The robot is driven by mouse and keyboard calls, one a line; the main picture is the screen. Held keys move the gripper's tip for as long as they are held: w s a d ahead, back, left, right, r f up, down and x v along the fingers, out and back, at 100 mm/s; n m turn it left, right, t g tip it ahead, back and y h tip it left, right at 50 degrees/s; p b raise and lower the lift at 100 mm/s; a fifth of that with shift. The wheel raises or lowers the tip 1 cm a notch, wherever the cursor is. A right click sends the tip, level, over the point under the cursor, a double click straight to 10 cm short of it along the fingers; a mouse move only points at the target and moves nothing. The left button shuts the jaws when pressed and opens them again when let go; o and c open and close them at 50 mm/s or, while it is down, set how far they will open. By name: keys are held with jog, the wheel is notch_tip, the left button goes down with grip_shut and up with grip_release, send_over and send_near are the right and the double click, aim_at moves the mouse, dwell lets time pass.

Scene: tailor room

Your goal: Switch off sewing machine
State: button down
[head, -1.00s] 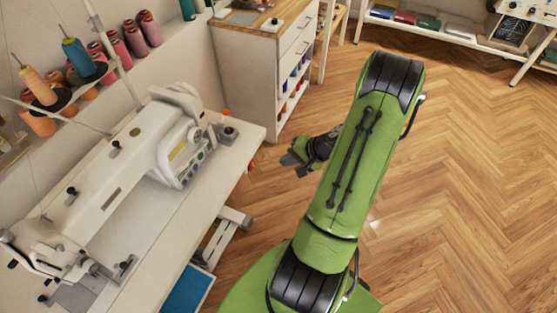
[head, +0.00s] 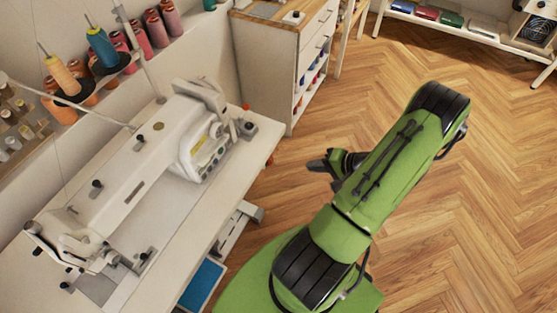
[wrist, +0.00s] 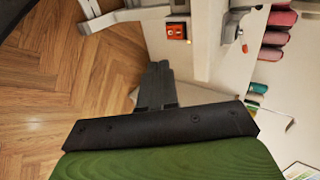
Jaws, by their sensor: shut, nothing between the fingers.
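The white sewing machine (head: 125,180) stands on its white table (head: 245,150) at the left of the head view. A small orange-red switch box (wrist: 177,32) shows near the top of the wrist view, on the table structure. A sliver of orange at the table's right edge in the head view (head: 269,160) may be the same box. My gripper (head: 314,164) is to the right of the table edge, above the floor and apart from the table. Its dark fingers (wrist: 155,83) are together and empty in the wrist view, pointing up the picture below the switch box.
A white cabinet with a wooden top (head: 275,50) stands behind the table. Thread spools (head: 155,28) line the shelf along the wall. A blue panel (head: 202,285) is under the table. The herringbone floor (head: 480,190) to the right is open.

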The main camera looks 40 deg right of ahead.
aim_at(270, 160)
jog(key=shift+w+r+b+x, duration=0.2)
jog(key=shift+b+x, duration=0.3)
jog(key=shift+x, duration=1.8)
jog(key=shift+w+r+b+x, duration=0.15)
jog(key=shift+r+b+x, duration=0.3)
jog(key=shift+x, duration=1.85)
jog(key=shift+w+r+b+x, duration=0.15)
jog(key=shift+b+x, duration=0.45)
jog(key=shift+x, duration=1.65)
jog(key=shift+a+f, duration=0.1)
jog(key=shift+a, duration=0.05)
jog(key=shift+w+f, duration=0.15)
jog(key=shift+f, duration=0.05)
jog(key=shift+a, duration=0.1)
jog(key=shift+r, duration=0.15)
jog(key=shift+w+r+p, duration=0.15)
jog(key=shift+r+p, duration=0.2)
jog(key=shift+r, duration=0.45)
